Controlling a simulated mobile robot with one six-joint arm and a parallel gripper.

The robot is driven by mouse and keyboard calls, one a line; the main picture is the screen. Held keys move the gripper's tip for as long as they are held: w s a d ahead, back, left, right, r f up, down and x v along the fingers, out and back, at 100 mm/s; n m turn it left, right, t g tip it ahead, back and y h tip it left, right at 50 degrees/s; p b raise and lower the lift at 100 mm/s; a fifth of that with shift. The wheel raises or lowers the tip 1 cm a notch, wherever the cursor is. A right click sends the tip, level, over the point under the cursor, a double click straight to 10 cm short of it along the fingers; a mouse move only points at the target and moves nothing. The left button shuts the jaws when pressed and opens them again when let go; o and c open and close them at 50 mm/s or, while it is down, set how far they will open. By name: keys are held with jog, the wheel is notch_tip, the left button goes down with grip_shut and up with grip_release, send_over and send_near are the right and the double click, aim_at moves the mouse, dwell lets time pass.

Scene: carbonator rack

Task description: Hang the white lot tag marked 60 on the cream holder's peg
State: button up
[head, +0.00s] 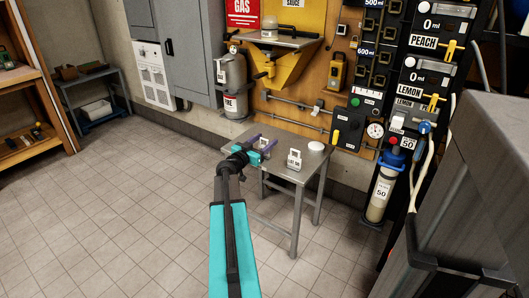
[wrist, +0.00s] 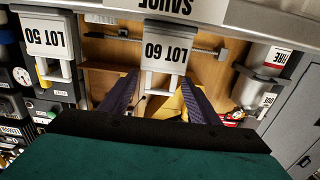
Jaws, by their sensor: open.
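The white lot tag marked 60 (wrist: 163,50) hangs in view upside down in the wrist view. Its narrow white loop lies between the purple fingers of my gripper (wrist: 158,98), with gaps on both sides. My gripper is open. In the head view my gripper (head: 262,147) is over the left part of a small grey table, with the tag (head: 264,143) small and partly hidden by it. I cannot tell whether this is the cream holder, and no peg can be made out.
A second white tag, marked 50 (head: 294,161), stands on the grey table (head: 280,182), with a white round object (head: 316,146) near it. The tag marked 50 (wrist: 47,38) also shows in the wrist view. A dark cabinet (head: 475,190) blocks the right. Floor at left is clear.

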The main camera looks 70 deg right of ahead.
jog(key=shift+c, duration=0.2)
jog(key=c, duration=1.3)
jog(key=shift+r, duration=0.2)
jog(key=shift+c, duration=0.2)
notch_tip(320, 180, up, 18)
jog(key=p, duration=0.3)
jog(key=shift+f, duration=0.15)
